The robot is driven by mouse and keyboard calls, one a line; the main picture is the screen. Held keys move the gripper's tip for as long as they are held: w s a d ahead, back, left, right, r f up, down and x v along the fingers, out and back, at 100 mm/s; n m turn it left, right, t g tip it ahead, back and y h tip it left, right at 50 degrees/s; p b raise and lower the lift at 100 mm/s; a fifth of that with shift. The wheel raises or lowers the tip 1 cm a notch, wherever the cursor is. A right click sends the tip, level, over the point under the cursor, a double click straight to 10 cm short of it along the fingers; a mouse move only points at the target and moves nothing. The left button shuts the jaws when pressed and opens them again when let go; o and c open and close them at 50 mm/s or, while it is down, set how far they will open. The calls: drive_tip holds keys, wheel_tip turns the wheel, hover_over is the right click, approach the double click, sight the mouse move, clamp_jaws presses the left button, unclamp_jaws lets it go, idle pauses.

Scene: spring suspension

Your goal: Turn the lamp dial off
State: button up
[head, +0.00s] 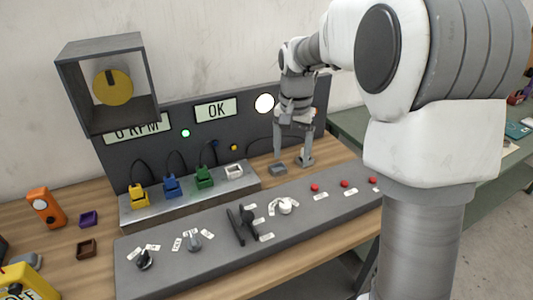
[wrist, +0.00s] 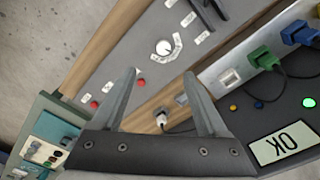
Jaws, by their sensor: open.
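A white dial (head: 285,206) with small label plates around it sits on the sloped grey control panel (head: 215,262). It also shows in the wrist view (wrist: 163,47), ahead of the fingertips. The labels are too small to read, so I cannot tell for certain that it is the lamp dial. A round white lamp (head: 264,103) is lit on the upright back panel. My gripper (head: 291,165) is open and empty, above the wooden strip behind the control panel, apart from the dial. Its two fingers (wrist: 158,75) are spread in the wrist view.
Two other knobs, a dark one (head: 145,259) and a grey one (head: 194,241), and a black lever (head: 240,224) stand left of the dial. Red buttons (head: 345,184) lie to its right. Coloured plugs (head: 204,177) with cables stand on a ledge behind. An open grey box (head: 150,85) hangs upper left.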

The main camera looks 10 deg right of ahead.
sight(285, 203)
drive_tip(key=shift+m, duration=0.4)
drive_tip(key=w+f, duration=0.1)
drive_tip(key=f, duration=0.5)
drive_tip(key=w+f, duration=0.1)
drive_tip(key=f, duration=1.2)
drive_tip(key=shift+w+f, duration=0.4)
drive_tip(key=shift+b, duration=0.3)
clamp_jaws()
